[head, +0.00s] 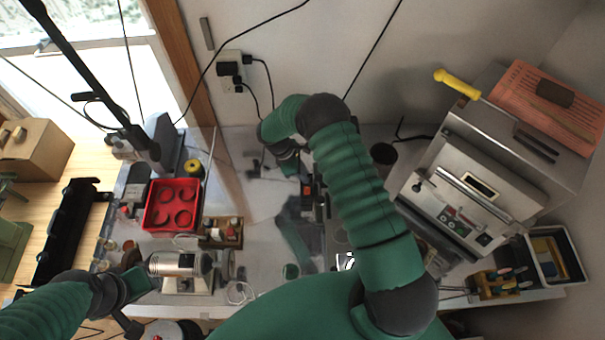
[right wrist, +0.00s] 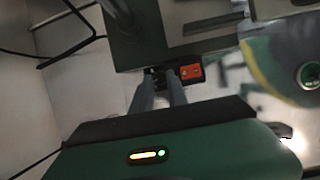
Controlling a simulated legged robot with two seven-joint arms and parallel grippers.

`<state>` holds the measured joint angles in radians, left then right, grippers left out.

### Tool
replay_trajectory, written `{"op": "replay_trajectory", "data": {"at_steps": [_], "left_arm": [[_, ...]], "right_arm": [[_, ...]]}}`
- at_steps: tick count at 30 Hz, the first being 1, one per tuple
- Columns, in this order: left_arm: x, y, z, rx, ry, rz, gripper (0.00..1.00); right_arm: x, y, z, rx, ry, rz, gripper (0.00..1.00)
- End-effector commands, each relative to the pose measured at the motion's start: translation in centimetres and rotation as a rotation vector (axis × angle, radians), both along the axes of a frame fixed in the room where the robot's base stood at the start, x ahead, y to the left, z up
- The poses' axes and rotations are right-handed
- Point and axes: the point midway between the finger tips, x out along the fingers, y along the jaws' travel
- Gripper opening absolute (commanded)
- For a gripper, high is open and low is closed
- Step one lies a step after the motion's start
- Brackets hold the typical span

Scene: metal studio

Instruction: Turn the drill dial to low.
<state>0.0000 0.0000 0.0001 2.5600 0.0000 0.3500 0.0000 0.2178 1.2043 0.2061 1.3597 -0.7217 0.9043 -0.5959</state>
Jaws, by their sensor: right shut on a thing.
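The drill press is a grey-green machine; its body (right wrist: 165,30) fills the top of the right wrist view. A red-orange switch plate (right wrist: 191,72) sits on its face; it also shows small in the head view (head: 307,190). My right gripper (right wrist: 161,80) has its fingers at the drill's face, just left of the switch plate. It is shut on a small dark part there, which I take as the dial; the fingers mostly hide it, so its setting cannot be read. In the head view my right gripper (head: 303,178) is small and partly hidden. My left gripper (head: 140,277) is beside a silver motor-like cylinder.
The silver cylinder (head: 175,264) stands at the bench's left front. A red tray (head: 171,205) and a wooden block (head: 220,233) of small items lie behind it. A metal machine (head: 470,190) and a tool bin (head: 555,255) stand right. Cables hang along the wall.

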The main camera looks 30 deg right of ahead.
Motion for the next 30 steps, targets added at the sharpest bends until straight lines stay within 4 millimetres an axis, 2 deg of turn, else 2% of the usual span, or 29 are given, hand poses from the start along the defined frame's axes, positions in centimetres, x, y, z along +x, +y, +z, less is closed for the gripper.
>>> {"op": "replay_trajectory", "data": {"at_steps": [18,30], "left_arm": [[0.0,0.0,-1.5,0.0,0.0,0.0,0.36],[0.0,0.0,-1.8,0.0,0.0,0.0,0.36]], "right_arm": [[-0.6,-0.3,-0.1,-0.005,0.008,0.536,0.0],[-0.6,-0.4,0.0,-0.005,0.006,0.698,0.0]]}}
